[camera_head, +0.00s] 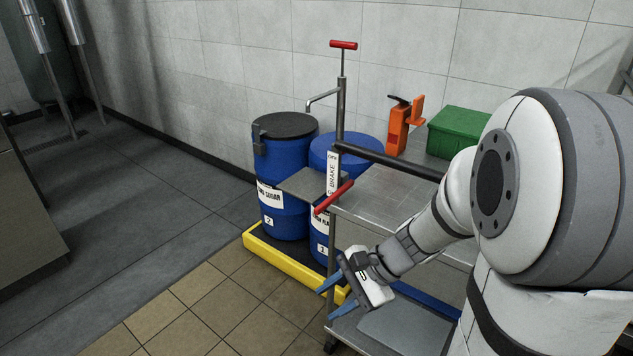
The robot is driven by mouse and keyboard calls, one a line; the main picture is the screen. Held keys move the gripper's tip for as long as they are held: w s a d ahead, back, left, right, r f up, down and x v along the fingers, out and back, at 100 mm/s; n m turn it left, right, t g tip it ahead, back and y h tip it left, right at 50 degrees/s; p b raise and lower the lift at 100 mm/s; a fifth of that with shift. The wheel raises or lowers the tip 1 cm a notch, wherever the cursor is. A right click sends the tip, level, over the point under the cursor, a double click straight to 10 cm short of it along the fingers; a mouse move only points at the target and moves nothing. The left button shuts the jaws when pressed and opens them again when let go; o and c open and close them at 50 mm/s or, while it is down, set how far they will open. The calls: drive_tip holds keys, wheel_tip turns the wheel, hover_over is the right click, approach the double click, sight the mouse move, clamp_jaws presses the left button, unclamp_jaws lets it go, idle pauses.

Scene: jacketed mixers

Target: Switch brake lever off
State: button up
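The brake lever (334,197) is a red bar at the near left corner of the metal cart. It is tilted, its lower end toward the left and its upper end toward the right. A white upright label (333,173) beside it reads BRAKE, with OFF at its top; its lower part is by the lever. My gripper (329,301) has blue fingers spread apart and empty. It is below the lever in the picture, apart from it, and points down and left.
The cart (385,200) has a dark push bar (390,160) and carries an orange tool (400,127) and a green box (458,131). Blue drums (286,175) stand on a yellow-edged pallet (283,262) behind; a red-handled pump (343,46) rises there. Floor at left is clear.

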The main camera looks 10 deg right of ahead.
drive_tip(key=w+d+r+m+t+p, duration=0.1)
drive_tip(key=w+m, duration=0.1)
drive_tip(key=w+d+r+m+t+y+p, duration=0.1)
drive_tip(key=w+m+t, duration=0.1)
drive_tip(key=w+m, duration=0.1)
drive_tip(key=w+d+r+m+t+y+p, duration=0.1)
drive_tip(key=w+m, duration=0.1)
drive_tip(key=shift+w+d+r+m+t, duration=0.2)
drive_tip(key=shift+d+m+t, duration=0.05)
drive_tip(key=shift+m+t, duration=0.05)
drive_tip(key=c, duration=0.4)
drive_tip(key=w+d+m+t+p, duration=0.1)
drive_tip(key=d+m, duration=0.1)
drive_tip(key=w+d+m+t, duration=0.1)
drive_tip(key=w+d+m, duration=0.1)
drive_tip(key=w+d+m+t+p, duration=0.1)
drive_tip(key=w+m+t, duration=0.1)
drive_tip(key=shift+d+r+p, duration=0.35)
drive_tip(key=shift+d, duration=0.05)
clamp_jaws()
drive_tip(key=shift+w+d+f+m+t+h, duration=0.1)
drive_tip(key=shift+w+d+m+t+h, duration=0.1)
drive_tip(key=shift+d+m+t+h, duration=0.1)
